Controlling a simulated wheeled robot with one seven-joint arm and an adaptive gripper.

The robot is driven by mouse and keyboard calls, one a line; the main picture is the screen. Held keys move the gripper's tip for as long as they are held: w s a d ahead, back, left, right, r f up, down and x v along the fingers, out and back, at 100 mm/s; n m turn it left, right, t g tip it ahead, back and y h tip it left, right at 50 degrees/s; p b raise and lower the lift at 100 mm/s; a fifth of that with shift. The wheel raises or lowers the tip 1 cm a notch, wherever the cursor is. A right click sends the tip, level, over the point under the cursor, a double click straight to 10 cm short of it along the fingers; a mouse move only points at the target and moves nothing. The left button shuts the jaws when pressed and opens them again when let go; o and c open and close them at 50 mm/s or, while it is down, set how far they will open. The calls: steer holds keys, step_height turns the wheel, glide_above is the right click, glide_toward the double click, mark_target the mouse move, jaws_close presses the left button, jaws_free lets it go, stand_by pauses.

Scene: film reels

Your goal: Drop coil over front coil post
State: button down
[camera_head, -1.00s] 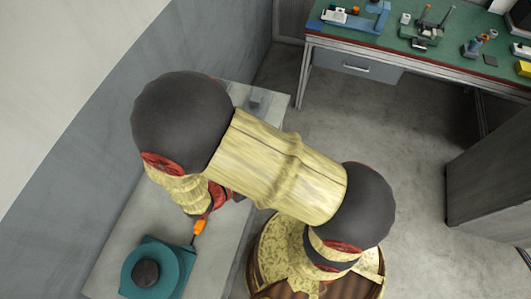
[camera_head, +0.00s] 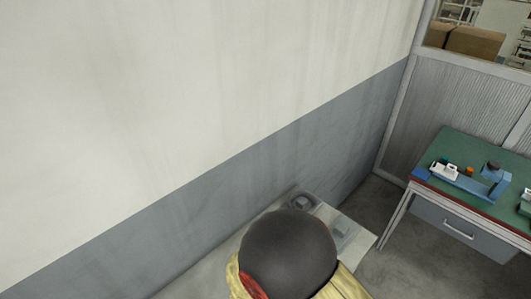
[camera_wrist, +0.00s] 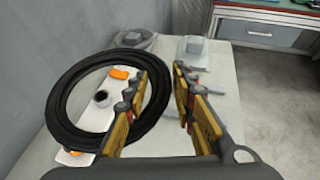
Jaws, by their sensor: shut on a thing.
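The coil (camera_wrist: 57,100), a thick black ring, fills the left of the wrist view. My gripper (camera_wrist: 160,72) is shut on its right side, with the rim between the two yellow-padded fingers. Through the ring I see a white plate (camera_wrist: 92,117) with a short dark round post (camera_wrist: 102,97) and an orange block (camera_wrist: 120,73). The post shows inside the ring's opening; I cannot tell whether the coil is around it or above it. In the head view my arm hides the gripper, coil and post.
Two grey fixtures stand on the pale bench (camera_wrist: 225,125), one at the back left (camera_wrist: 132,39) and one to its right (camera_wrist: 196,47). A wall runs along the left. A green-topped table (camera_head: 452,150) with tools stands at the right, with floor between.

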steer(key=w+a+r+n+t+y, duration=0.2)
steer(key=w+r+n+y, duration=0.1)
steer(key=w+r, duration=0.3)
steer(key=w+d+r, duration=0.4)
steer(key=d, duration=0.2)
steer(key=w+d+r, duration=0.3)
steer(key=d+r, duration=0.1)
steer(key=d, duration=0.2)
steer(key=shift+w+d+r+g, duration=0.25)
steer(key=shift+w+d+g, duration=0.05)
steer(key=shift+w+d, duration=0.1)
